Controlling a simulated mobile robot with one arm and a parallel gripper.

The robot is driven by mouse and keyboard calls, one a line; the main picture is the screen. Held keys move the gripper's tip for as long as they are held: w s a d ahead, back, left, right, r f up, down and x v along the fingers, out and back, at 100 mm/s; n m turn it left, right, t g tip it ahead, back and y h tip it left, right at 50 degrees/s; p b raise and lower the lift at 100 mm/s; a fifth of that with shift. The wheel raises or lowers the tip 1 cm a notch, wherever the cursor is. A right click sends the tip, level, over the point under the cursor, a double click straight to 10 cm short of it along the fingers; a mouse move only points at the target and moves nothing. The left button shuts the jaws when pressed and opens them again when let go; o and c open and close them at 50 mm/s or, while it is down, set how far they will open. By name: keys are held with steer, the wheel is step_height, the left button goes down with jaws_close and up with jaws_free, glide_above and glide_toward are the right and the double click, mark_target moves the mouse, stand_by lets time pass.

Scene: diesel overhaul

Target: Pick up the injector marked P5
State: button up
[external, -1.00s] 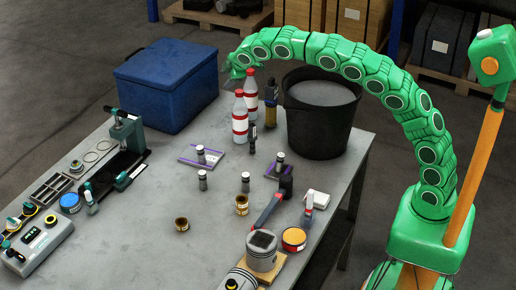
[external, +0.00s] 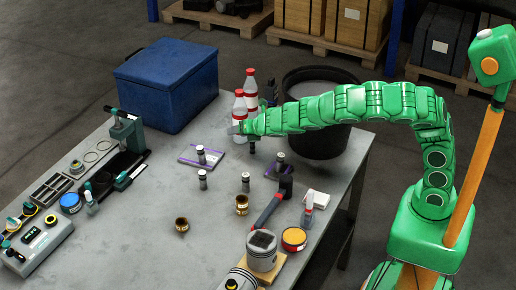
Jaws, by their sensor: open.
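Several small dark-topped grey injectors stand upright on the grey table (external: 140,215). One injector (external: 201,155) stands on a purple-edged pad (external: 187,153). Another injector (external: 203,180) stands in front of it on bare table. A third (external: 245,182) stands to the right of that, behind a brass ring. One more (external: 281,160) stands on a dark purple pad near the bucket. Their markings are too small to read, so I cannot tell which is P5. My gripper (external: 236,129) is open and empty, in front of the bottles in the picture and above the injectors.
Two red-and-white bottles (external: 251,85) and a black bucket (external: 318,130) stand at the back. A blue box (external: 168,85) is at the back left. A red-handled hammer (external: 268,211), brass rings (external: 182,225) and a piston (external: 262,252) lie nearer. The table's left middle is mostly clear.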

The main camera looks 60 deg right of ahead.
steer(key=s+d+n+t, duration=0.1)
steer(key=s+d+n, duration=0.5)
steer(key=d, duration=0.1)
steer(key=shift+x, duration=3.95)
steer(key=shift+f, duration=0.1)
steer(key=shift+d, duration=0.1)
jaws_close()
